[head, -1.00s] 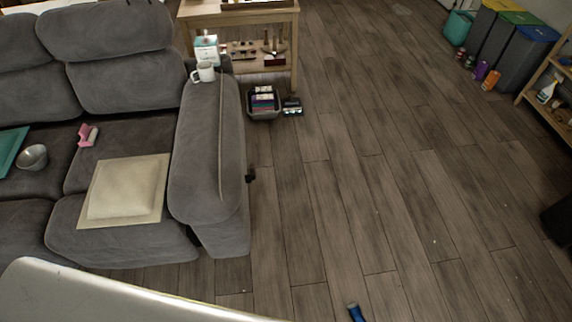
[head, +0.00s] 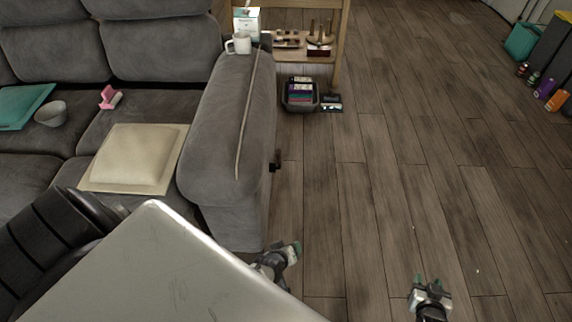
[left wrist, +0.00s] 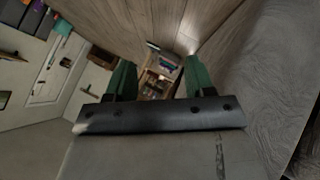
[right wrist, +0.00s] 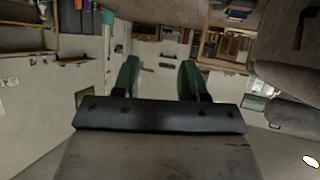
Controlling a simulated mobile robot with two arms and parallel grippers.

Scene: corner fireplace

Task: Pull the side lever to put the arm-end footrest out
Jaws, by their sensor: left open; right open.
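The grey sofa (head: 225,130) has a small dark side lever (head: 276,161) on the outer side of its right armrest. The front of the arm-end seat is mostly hidden behind a pale panel and my left arm, so I cannot see the footrest. My left gripper (head: 293,251) is just off the armrest's front lower corner, nearer than the lever and apart from it. Its green fingers are spread and empty in the left wrist view (left wrist: 158,75). My right gripper (head: 429,282) is over the floor to the right, open and empty, also in the right wrist view (right wrist: 158,75).
A cream cushion (head: 135,155) lies on the arm-end seat. A white mug (head: 239,44) stands on the armrest's back end. A dark basket (head: 300,97) and a small dark box (head: 330,103) sit on the floor by a wooden shelf (head: 338,50).

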